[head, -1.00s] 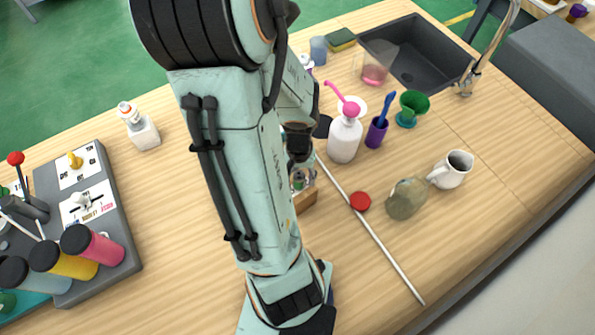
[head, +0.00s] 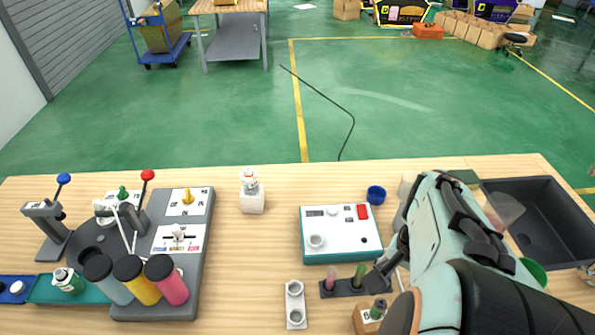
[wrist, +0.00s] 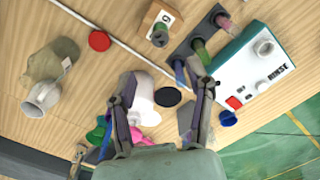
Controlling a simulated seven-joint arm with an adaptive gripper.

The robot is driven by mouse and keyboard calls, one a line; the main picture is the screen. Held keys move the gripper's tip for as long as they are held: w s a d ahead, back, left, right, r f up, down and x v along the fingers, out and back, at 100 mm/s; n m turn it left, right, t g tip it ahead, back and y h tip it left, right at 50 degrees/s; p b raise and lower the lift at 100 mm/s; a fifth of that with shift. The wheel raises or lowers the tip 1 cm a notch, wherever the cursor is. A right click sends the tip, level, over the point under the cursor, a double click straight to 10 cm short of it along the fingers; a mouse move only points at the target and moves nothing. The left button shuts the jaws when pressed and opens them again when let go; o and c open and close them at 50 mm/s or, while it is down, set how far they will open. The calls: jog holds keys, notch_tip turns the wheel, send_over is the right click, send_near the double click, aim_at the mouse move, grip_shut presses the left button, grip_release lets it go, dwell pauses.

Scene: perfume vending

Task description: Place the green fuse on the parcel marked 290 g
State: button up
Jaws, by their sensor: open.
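A small brown block with a white label (wrist: 155,14) lies at the top of the wrist view and at the bottom of the head view (head: 364,319). Its marking is not fully readable, so I cannot confirm 290 g. A dark, green-tinted cylinder (wrist: 160,36) is at the block; whether it rests on it is unclear. A green piece (wrist: 200,50), possibly the fuse, stands in a dark rack (head: 343,290) beside a pink piece (head: 331,276). My gripper (wrist: 165,84) is open and empty, its right finger near the rack; in the head view my arm hides most of it.
A white-and-teal machine marked RINSE (wrist: 245,58) stands beside the rack. A white pump bottle (wrist: 141,96), a red disc (wrist: 99,41), a thin rod and a mug (wrist: 42,95) lie around the gripper. A grey two-hole holder (head: 296,306) is left of the rack.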

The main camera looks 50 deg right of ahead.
jog(key=w+a+r+n+y, duration=0.1)
jog(key=w+a+r+n, duration=0.1)
jog(key=w+a+n, duration=0.5)
jog(key=w+a+r+n, duration=0.2)
jog(key=w+a+n, duration=0.25)
jog(key=a, duration=0.45)
jog(key=s+a+n, duration=0.2)
jog(key=a+n, duration=0.4)
jog(key=a, duration=0.1)
jog(key=shift+s+a, duration=0.25)
jog(key=shift+a, duration=0.1)
jog(key=shift+f, duration=0.1)
